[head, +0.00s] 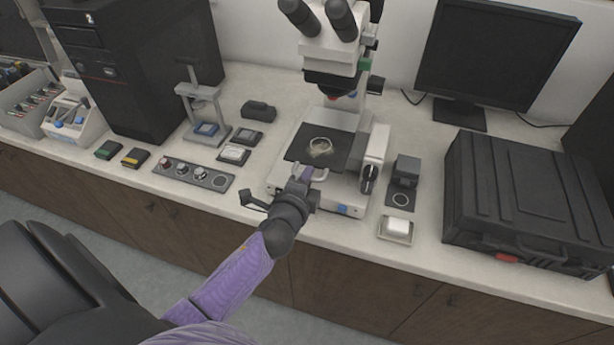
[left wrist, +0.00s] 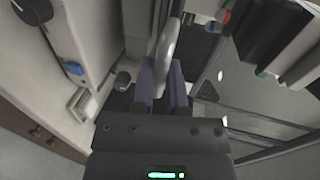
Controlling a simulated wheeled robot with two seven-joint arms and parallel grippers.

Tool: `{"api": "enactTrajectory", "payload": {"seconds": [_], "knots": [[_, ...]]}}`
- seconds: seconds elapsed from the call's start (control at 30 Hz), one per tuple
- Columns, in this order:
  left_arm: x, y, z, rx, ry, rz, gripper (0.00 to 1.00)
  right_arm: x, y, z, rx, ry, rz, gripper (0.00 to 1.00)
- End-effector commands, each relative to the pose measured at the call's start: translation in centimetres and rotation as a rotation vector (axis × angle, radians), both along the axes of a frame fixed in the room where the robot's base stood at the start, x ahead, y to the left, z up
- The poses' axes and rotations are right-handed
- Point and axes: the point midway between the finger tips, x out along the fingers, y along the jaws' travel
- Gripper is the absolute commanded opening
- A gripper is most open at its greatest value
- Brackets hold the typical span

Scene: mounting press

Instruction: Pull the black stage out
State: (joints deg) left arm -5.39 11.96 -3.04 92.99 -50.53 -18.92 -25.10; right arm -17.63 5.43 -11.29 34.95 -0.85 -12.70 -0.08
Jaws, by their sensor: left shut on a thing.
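The black stage (head: 330,138) is a flat dark plate on the white microscope base (head: 345,210), under the microscope head. A pale ring (head: 320,146) with a tan, fibrous-looking piece lies on it. A pale curved handle (head: 323,174) is at the stage's front edge. My left gripper (head: 306,175) is at this handle, its purple fingers shut on it. In the left wrist view the handle (left wrist: 167,45) rises between the two fingers (left wrist: 162,85). The gripper hides part of the handle and base front. My right gripper is not in view.
A small press (head: 204,108) and a strip with round pieces (head: 193,174) stand left of the microscope. A black block (head: 405,170) and a white dish (head: 397,228) are to its right, then a large black case (head: 530,200). The counter's front edge runs below.

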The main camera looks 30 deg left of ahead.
Motion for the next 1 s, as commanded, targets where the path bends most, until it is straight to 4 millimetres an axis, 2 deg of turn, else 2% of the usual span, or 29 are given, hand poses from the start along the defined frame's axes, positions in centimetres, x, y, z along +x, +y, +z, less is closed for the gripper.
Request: {"api": "enactTrajectory", "payload": {"seconds": [0.17, 0.2, 0.3, 0.33, 0.53, 0.63, 1.0], "knots": [[0.0, -0.1, -0.1, -0.001, 0.003, -0.001, 0.00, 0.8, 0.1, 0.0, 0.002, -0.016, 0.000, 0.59], [0.0, -0.1, -0.1, -0.001, 0.003, -0.001, 0.26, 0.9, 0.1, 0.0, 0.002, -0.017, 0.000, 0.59], [0.0, 0.0, -0.1, -0.001, 0.002, -0.001, 0.47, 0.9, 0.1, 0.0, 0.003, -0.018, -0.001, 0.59], [0.0, 0.0, -0.1, -0.001, 0.002, -0.001, 0.50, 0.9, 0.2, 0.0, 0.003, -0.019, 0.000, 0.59], [0.0, 0.0, 0.0, 0.000, 0.001, -0.001, 0.50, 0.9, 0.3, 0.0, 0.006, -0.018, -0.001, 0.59], [-0.7, -0.2, 0.1, -0.001, 0.002, -0.001, 0.50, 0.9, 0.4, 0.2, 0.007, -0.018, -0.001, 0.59], [-8.3, -2.0, 1.7, -0.003, 0.003, -0.001, 0.50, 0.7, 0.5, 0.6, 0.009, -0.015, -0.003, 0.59]]}}
